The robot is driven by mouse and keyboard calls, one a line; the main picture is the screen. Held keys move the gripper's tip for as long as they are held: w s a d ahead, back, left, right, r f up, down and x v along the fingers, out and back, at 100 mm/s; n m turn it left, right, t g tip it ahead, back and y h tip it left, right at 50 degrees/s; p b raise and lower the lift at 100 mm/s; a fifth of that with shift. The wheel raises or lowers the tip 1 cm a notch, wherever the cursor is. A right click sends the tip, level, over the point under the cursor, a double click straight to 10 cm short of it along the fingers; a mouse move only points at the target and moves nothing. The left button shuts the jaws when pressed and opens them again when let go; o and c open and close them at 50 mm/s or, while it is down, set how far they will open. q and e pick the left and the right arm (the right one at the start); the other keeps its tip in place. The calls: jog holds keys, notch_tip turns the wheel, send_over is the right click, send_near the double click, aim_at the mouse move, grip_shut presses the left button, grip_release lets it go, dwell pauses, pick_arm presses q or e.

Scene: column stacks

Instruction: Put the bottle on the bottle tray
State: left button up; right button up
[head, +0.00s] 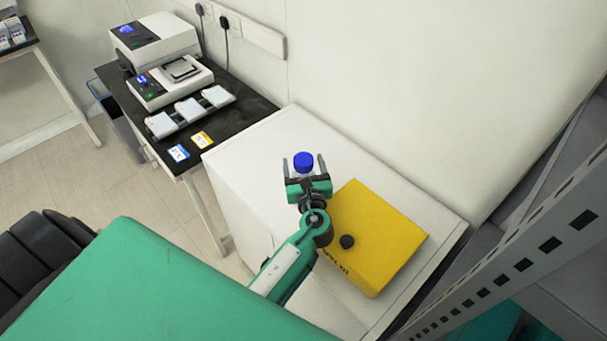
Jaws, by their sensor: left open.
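A bottle with a blue cap (303,159) stands on the white cabinet top (265,150). Its body is mostly hidden below the cap and behind my gripper. My left gripper (303,168) is open, with one finger on each side of the bottle in the picture. I cannot tell whether the fingers touch it. I cannot make out a bottle tray for certain. My right gripper is not in view.
A black-topped bench (245,108) with lab devices (160,43) stands at the upper left. A wall closes off the back, and a grey perforated post (520,262) rises at right.

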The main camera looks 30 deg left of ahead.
pick_arm(q)
jog(key=x, duration=0.2)
jog(key=shift+w+a, duration=0.2)
jog(key=shift+w, duration=0.1)
grip_shut()
jog(key=shift+r, duration=0.1)
